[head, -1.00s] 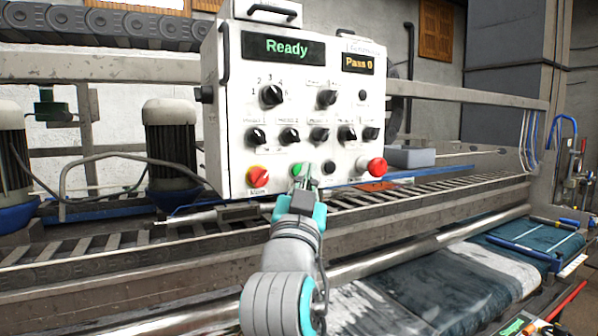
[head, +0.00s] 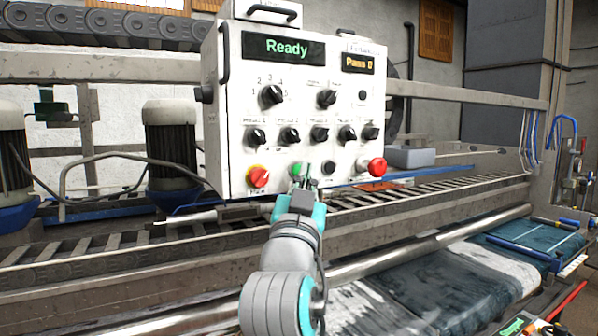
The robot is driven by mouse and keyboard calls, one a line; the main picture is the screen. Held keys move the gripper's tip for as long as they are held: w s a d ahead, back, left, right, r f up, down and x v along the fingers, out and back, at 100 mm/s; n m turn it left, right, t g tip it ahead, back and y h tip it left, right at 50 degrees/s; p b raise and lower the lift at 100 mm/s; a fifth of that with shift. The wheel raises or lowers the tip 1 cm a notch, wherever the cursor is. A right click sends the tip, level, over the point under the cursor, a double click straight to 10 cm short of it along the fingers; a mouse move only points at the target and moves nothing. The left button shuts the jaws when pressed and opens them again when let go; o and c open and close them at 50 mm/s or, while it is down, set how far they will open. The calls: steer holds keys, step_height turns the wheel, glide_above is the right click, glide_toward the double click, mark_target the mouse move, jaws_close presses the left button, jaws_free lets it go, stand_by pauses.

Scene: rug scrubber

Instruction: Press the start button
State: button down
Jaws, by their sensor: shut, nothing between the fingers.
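The white control box (head: 228,110) stands in the middle of the head view, with a display reading "Ready" and a smaller one reading "Pass 0". The green start button (head: 297,169) is in its bottom row, partly hidden behind my gripper. My gripper (head: 301,173) is shut and empty, with its fingertips in front of the green button. I cannot tell whether the tips touch it. A red and yellow knob (head: 258,177) is left of the gripper. A black button (head: 329,167) is close on its right.
A red mushroom button (head: 377,167) sticks out at the box's lower right corner. Several black knobs (head: 290,134) fill the panel above. A slatted conveyor (head: 110,240) runs below and behind my arm. A blue rug (head: 440,275) lies at the lower right.

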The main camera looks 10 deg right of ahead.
steer(key=shift+w+a, duration=0.1)
steer(key=shift+w, duration=0.25)
